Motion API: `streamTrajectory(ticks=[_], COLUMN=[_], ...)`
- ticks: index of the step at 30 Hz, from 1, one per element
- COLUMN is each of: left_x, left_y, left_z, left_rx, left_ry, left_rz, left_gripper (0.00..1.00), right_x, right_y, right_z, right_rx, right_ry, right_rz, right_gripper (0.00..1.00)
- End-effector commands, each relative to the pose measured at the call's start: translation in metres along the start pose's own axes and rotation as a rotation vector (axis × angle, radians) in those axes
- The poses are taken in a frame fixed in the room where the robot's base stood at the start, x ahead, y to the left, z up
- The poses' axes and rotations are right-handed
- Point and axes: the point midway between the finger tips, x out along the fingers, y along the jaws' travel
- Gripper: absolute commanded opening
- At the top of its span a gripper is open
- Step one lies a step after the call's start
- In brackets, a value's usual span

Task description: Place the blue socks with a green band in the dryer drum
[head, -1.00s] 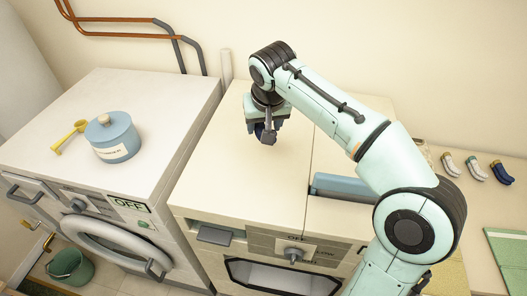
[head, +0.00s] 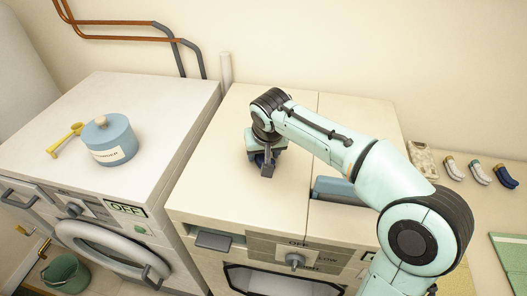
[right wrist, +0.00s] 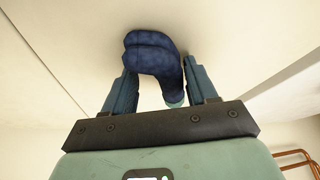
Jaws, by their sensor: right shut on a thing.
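My right gripper (head: 264,165) is low over the top of the middle machine (head: 225,165), which has a square door framed in black. In the right wrist view, the gripper (right wrist: 163,95) is shut on dark blue socks (right wrist: 150,52). A small pale green part shows at their lower end. In the head view the gripper mostly hides these socks. The front opening or window (head: 275,280) of the middle machine is cut off by the bottom edge, so I cannot tell whether it is open. My left gripper is not in view.
A washer (head: 150,100) stands left, with a blue powder tin (head: 110,140) and yellow scoop (head: 65,140) on top. A blue-grey part (head: 335,190) lies right of the gripper. Three small socks (head: 480,173) lie on the right counter.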

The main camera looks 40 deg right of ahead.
Motion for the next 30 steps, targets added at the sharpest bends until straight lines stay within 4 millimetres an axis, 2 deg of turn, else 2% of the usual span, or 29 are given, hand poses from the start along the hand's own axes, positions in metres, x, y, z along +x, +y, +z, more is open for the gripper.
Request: streamTrajectory(ticks=[2,3,5,13,17,20,30], left_x=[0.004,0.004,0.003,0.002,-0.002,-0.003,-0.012], left_y=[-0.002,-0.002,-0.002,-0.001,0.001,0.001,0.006], left_z=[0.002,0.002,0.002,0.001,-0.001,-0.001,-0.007], left_rx=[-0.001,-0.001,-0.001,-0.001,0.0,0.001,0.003], left_ry=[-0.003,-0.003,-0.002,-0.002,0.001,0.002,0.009], left_rz=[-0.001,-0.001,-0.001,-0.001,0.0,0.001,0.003], left_gripper=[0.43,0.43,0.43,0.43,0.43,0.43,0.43], right_x=[0.004,0.004,0.004,0.003,-0.006,-0.022,-0.095], right_y=[0.0,0.0,0.0,0.001,0.001,0.001,0.0], right_z=[0.002,0.002,0.002,0.001,-0.001,-0.001,-0.002], right_rx=[0.0,0.0,0.0,0.001,0.001,0.002,0.0], right_ry=[-0.001,-0.001,-0.002,-0.003,0.0,0.002,0.003], right_rz=[0.001,0.001,0.001,0.003,0.002,0.001,-0.002], right_gripper=[0.26,0.64,0.83,0.83,0.83,0.83,0.83])
